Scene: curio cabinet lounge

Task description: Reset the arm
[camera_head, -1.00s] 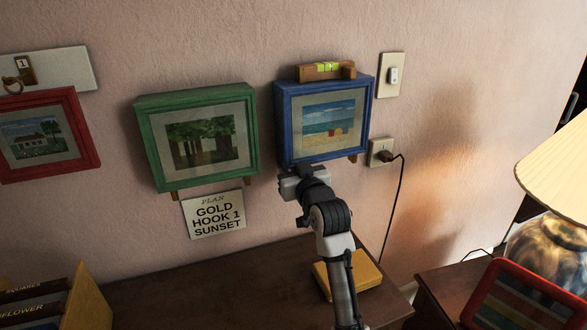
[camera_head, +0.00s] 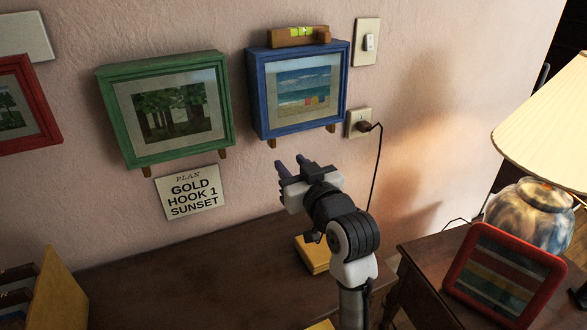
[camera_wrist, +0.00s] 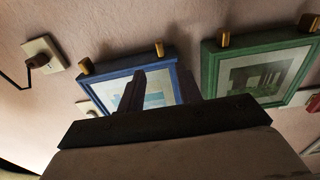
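My gripper (camera_head: 290,164) is in front of the wall, below the blue frame in the head view. Its two dark fingers stand apart with nothing between them. In the wrist view the fingers (camera_wrist: 160,82) also show apart, with the blue frame (camera_wrist: 158,92) seen beyond them. The blue frame (camera_head: 300,88) holds a beach picture and hangs on the wall, with short wooden pegs under it. A spirit level (camera_head: 299,36) lies on its top. Part of my gripper's body hides the lower wrist view.
A green frame (camera_head: 168,110) hangs left of the blue one, above a plan card (camera_head: 190,193). A socket with a plug (camera_head: 358,123) and cord is at right. A yellow block (camera_head: 312,256) sits on the dark cabinet (camera_head: 190,265). A lamp (camera_head: 530,215) and a red frame (camera_head: 503,275) stand at right.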

